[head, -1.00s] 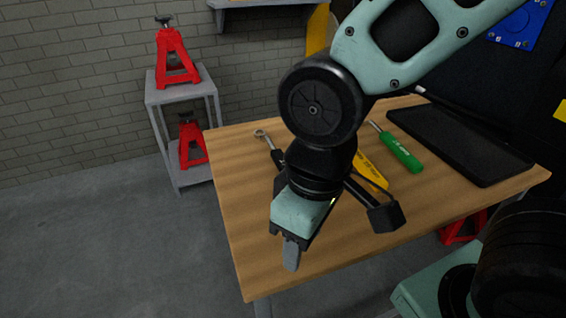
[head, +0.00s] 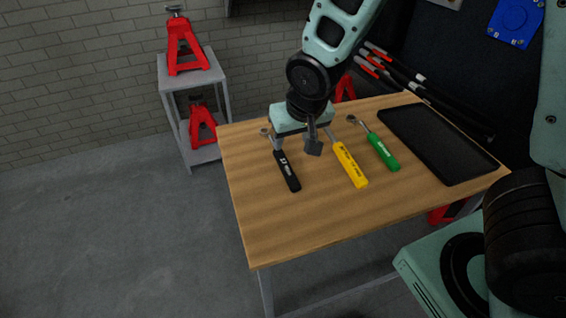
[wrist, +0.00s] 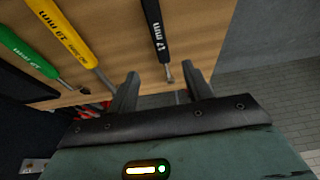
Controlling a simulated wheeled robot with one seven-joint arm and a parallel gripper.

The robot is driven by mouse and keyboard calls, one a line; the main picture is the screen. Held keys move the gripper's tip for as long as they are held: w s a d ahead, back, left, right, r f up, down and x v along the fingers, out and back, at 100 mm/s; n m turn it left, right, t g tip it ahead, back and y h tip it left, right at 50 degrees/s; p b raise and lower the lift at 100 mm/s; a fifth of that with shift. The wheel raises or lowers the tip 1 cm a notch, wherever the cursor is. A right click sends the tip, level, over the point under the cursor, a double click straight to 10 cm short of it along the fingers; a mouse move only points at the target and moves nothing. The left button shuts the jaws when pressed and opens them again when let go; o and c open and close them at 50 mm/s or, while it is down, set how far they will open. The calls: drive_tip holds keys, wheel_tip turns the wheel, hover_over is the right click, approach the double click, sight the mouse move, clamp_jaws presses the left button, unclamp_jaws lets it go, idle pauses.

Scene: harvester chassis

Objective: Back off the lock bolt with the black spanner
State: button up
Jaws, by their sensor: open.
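The black spanner (head: 287,171) lies on the wooden table at the left of a row of tools, its ring end (head: 265,132) toward the back edge. My gripper (head: 296,145) is over the back of the table, close to the black spanner's shaft end. In the wrist view my gripper (wrist: 160,70) is open and empty, and the black spanner (wrist: 156,28) points in between its fingers, nearer the right one. The shaft's far part is hidden behind the gripper body. I cannot see the lock bolt in either view.
A yellow-handled tool (head: 350,165) and a green-handled tool (head: 383,152) lie right of the black spanner. A black tray (head: 435,143) fills the table's right side. The front of the wooden table (head: 300,225) is bare. A grey shelf (head: 195,68) with red jack stands is behind left.

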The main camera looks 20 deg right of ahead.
hover_over(283, 161)
drive_tip(key=s, duration=0.3)
wheel_tip(283, 161, down, 6)
drive_tip(key=shift+d+f, duration=0.1)
drive_tip(key=x, duration=0.4)
drive_tip(key=shift+w+f, duration=0.2)
drive_tip(key=shift+w, duration=0.35)
drive_tip(key=shift+w+f, duration=0.1)
drive_tip(key=shift+f, duration=0.2)
drive_tip(key=shift+f, duration=0.25)
clamp_jaws()
